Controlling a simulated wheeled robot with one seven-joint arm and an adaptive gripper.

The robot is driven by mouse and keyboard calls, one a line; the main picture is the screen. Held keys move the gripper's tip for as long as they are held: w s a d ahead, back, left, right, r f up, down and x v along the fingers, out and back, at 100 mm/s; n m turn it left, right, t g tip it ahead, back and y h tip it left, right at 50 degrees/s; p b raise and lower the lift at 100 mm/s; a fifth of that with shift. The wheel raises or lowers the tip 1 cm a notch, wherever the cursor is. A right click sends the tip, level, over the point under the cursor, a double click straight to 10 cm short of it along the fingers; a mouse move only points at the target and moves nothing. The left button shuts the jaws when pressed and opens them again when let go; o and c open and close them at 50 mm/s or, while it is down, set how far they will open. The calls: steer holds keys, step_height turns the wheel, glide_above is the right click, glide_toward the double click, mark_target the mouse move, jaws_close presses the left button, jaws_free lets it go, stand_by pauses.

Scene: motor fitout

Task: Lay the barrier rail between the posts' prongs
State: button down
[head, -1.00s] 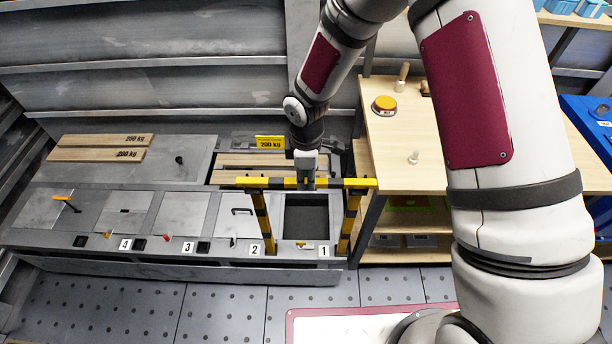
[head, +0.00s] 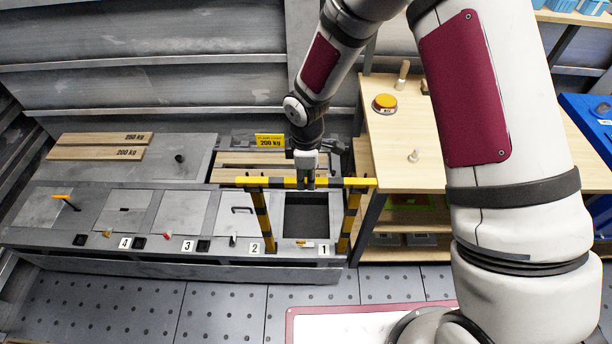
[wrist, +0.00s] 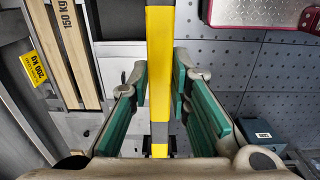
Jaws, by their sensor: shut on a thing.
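The yellow-and-black barrier rail (head: 285,182) lies level across the tops of two yellow-and-black posts in the head view, the left post (head: 263,222) and the right post (head: 347,225). The prongs are too small to tell whether the rail is seated between them. My gripper (head: 306,184) is over the rail's middle, pointing down, and is shut on the rail. In the wrist view the rail (wrist: 160,60) runs top to bottom between the green finger pads of my gripper (wrist: 160,85). The rail's middle is partly hidden by the fingers.
An open dark pit (head: 306,215) sits between the posts, beside closed grey lids (head: 180,215). Wooden planks (head: 95,153) lie at the left and a yellow 200 kg sign (head: 270,141) stands behind. A wooden workbench (head: 400,130) stands close on the right.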

steer(key=c, duration=1.4)
jaws_free()
step_height(320, 180, up, 12)
steer(key=shift+r, duration=0.1)
steer(key=s+d+r+m+t, duration=0.1)
steer(key=s+d+r+m, duration=0.1)
steer(key=d+r+m, duration=0.3)
steer(key=s+d+r+m+t+h, duration=0.1)
steer(key=s+d+r, duration=0.15)
steer(key=r, duration=0.45)
steer(key=s+d+r+m+t, duration=0.1)
steer(key=s+d+r+m, duration=0.1)
steer(key=d+r, duration=0.3)
steer(key=s+d+r+m+t, duration=0.1)
steer(key=s+d+r+m, duration=0.1)
steer(key=s+r+m, duration=0.1)
steer(key=s+d+r+m, duration=0.1)
steer(key=s+r+m, duration=0.1)
steer(key=s, duration=0.4)
steer(key=s+d+r+m+t+y, duration=0.1)
steer(key=s+d+r+m, duration=0.1)
steer(key=s+r+m, duration=0.1)
steer(key=shift+s+d+r+m+t, duration=0.15)
steer(key=shift+s+m, duration=0.25)
steer(key=shift+s, duration=0.2)
steer(key=shift+s+d+r+m+t, duration=0.15)
steer(key=shift+s+m, duration=0.25)
steer(key=shift+s, duration=0.15)
